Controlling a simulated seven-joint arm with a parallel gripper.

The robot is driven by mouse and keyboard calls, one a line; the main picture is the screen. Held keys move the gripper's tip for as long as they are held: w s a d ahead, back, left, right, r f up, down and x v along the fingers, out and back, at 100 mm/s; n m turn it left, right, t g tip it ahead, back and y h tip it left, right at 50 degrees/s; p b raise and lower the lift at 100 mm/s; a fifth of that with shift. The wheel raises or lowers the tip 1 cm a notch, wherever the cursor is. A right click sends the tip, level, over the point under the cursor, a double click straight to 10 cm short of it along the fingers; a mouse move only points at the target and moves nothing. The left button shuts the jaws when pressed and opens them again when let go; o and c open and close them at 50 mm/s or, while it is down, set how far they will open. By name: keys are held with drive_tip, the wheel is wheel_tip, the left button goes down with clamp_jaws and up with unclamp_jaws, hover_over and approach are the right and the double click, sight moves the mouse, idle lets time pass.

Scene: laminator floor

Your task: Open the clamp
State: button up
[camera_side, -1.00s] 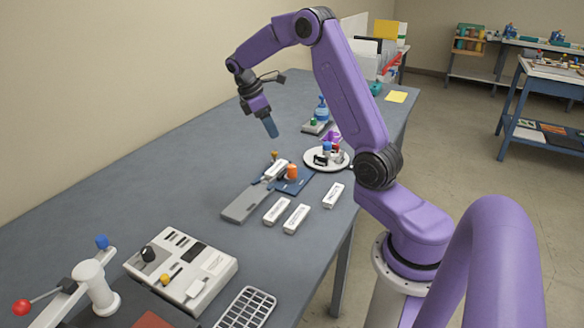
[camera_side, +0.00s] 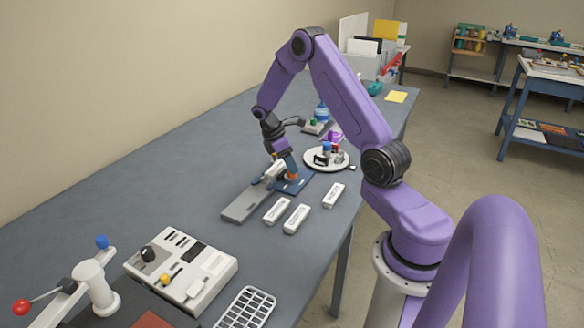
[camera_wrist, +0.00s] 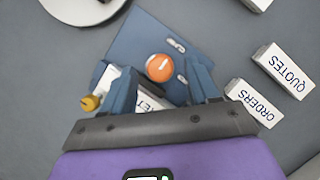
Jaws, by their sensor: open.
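The clamp's blue base plate (camera_side: 293,187) lies on the table at its middle, with an orange knob (camera_wrist: 160,68) on it. A white label block (camera_wrist: 148,103), lettering partly hidden, and a yellow knob (camera_wrist: 91,103) sit beside it. A grey bar (camera_side: 243,206) extends toward the front left. My gripper (camera_side: 288,163) points down at the orange knob. In the wrist view its open blue fingers (camera_wrist: 162,78) lie on either side of the knob, with a gap at each side. I cannot tell the height between fingertips and knob.
White blocks marked ORDERS (camera_wrist: 255,103) and QUOTES (camera_wrist: 283,70) lie to the right of the plate. A round white tray (camera_side: 312,166) with small items stands behind. A control box (camera_side: 205,262) and a lever device (camera_side: 92,285) are at front left. The left table surface is clear.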

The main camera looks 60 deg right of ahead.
drive_tip(key=shift+x, duration=1.4)
drive_tip(key=c, duration=1)
drive_tip(key=shift+c, duration=0.2)
